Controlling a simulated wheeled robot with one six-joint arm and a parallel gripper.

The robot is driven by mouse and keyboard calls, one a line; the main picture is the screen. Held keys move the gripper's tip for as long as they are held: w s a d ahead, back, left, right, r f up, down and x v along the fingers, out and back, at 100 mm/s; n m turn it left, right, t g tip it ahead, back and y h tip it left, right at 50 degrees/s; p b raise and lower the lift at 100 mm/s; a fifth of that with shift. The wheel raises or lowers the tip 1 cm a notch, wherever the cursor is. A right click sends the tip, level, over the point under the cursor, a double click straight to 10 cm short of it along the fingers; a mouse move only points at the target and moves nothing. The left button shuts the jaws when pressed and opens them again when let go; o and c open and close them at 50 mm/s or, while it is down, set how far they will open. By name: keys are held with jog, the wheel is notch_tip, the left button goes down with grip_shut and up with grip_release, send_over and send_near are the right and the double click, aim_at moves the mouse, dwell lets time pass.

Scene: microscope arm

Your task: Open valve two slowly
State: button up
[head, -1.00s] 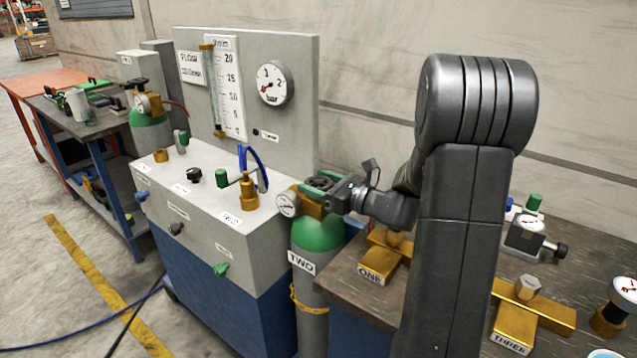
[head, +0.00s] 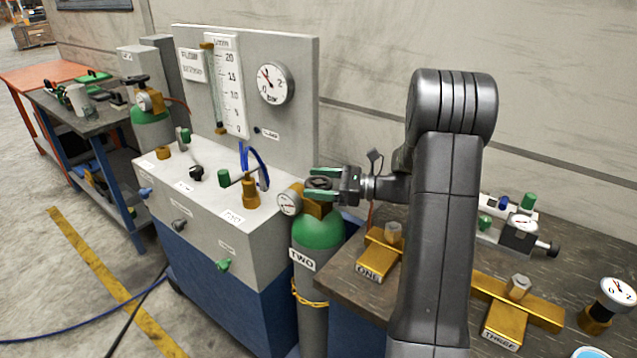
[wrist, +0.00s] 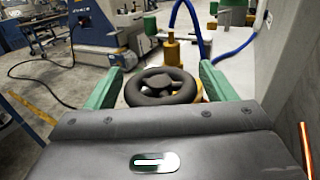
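The grey cylinder with a green shoulder (head: 318,232) and a TWO label (head: 302,260) stands upright beside the bench. Its black handwheel (head: 319,183) tops a brass valve with a small round gauge (head: 289,203). My gripper (head: 322,184) reaches in from the right at wheel height. In the wrist view, the wheel (wrist: 163,92) lies between the two green fingers of my gripper (wrist: 163,78), which stand wide apart on either side. I cannot tell whether either finger touches the rim.
A grey panel (head: 300,100) with a flow column (head: 227,90) and pressure dial (head: 275,83) rises behind a grey cabinet (head: 240,240). A blue hose (head: 257,165) loops nearby. The wooden bench (head: 345,290) holds brass blocks labelled ONE (head: 370,268) and THREE (head: 505,325).

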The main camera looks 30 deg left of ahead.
jog(key=shift+o, duration=0.6)
jog(key=shift+d, duration=0.1)
jog(key=shift+w+d, duration=0.15)
jog(key=shift+d, duration=0.05)
jog(key=v, duration=1.3)
jog(key=shift+b, duration=0.4)
jog(key=shift+d, duration=0.1)
